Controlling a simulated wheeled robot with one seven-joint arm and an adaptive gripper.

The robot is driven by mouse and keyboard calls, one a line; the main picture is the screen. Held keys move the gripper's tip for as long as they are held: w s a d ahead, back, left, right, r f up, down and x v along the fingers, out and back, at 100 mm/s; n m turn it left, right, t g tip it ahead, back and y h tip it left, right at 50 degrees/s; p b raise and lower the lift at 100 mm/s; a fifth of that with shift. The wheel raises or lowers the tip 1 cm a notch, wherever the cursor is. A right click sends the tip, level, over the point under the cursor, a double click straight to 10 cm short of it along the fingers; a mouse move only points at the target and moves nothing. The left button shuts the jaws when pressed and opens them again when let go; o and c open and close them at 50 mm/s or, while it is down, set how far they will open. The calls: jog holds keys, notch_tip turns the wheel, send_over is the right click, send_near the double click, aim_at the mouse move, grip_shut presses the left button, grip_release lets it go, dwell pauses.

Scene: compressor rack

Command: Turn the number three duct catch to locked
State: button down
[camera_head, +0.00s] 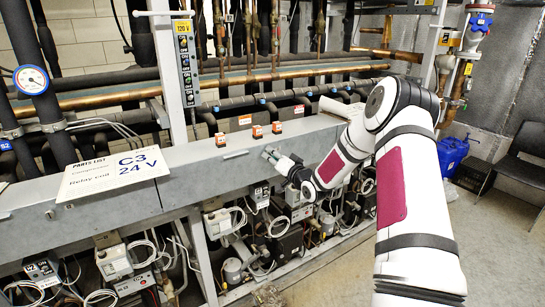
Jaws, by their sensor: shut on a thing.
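A long grey metal duct (215,165) runs across the rack. My white arm reaches in from the right, and my gripper (270,155) is at the duct's front face, near its upper edge. The fingers are shut on a small part there, which looks like a duct catch; the fingers mostly hide it, so I cannot tell its number or how it is turned. A second small catch-like part (235,155) shows on the duct face just left of my gripper. Another small fitting (50,213) is on the duct face at the far left.
Small orange-and-white blocks (257,131) stand on the duct top. A tilted parts list card (113,172) covers the duct at left. Compressor gear and cables (285,240) fill the space below. A dark chair (520,155) and blue containers (450,155) stand at right; floor there is open.

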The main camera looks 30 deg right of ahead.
jog(key=c, duration=1.5)
grip_release()
jog(key=s, duration=1.2)
jog(key=shift+d, duration=0.15)
